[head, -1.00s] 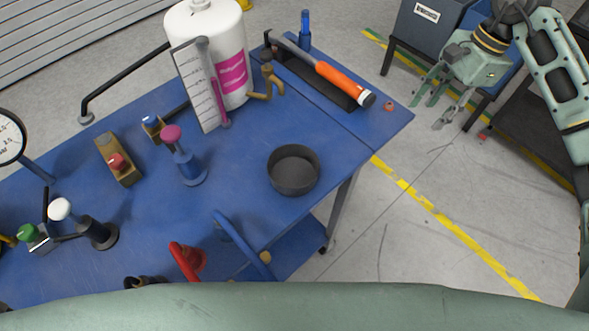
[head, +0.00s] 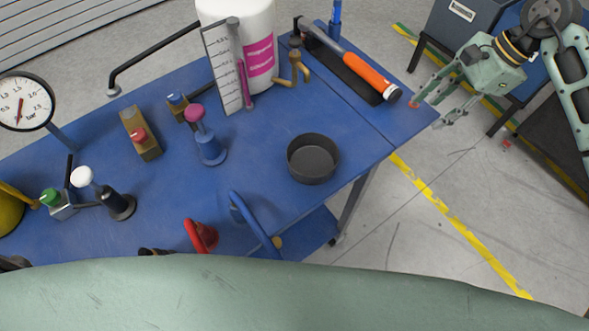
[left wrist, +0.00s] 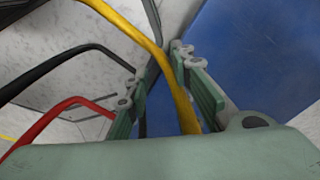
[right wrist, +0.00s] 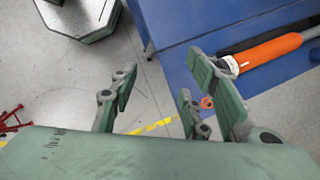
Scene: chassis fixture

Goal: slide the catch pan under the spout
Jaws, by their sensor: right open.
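The catch pan (head: 313,160), a dark round shallow pan, sits on the blue table near its front right edge. The spout (head: 295,70) is a brass tap low on the white drum (head: 262,25) with a pink label; the pan is apart from it, nearer me. My right gripper (head: 432,112) is open and empty at the table's right corner, right of the pan. It also shows in the right wrist view (right wrist: 160,95). My left gripper (left wrist: 158,85) shows only in its wrist view, where a yellow bar (left wrist: 152,35) passes between its fingers; whether it grips is unclear.
A sight gauge (head: 228,70) stands before the drum. A pink-knobbed blue post (head: 208,140) stands left of the pan; red (head: 200,235) and blue (head: 250,220) handles are in front. Table between pan and spout is clear.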

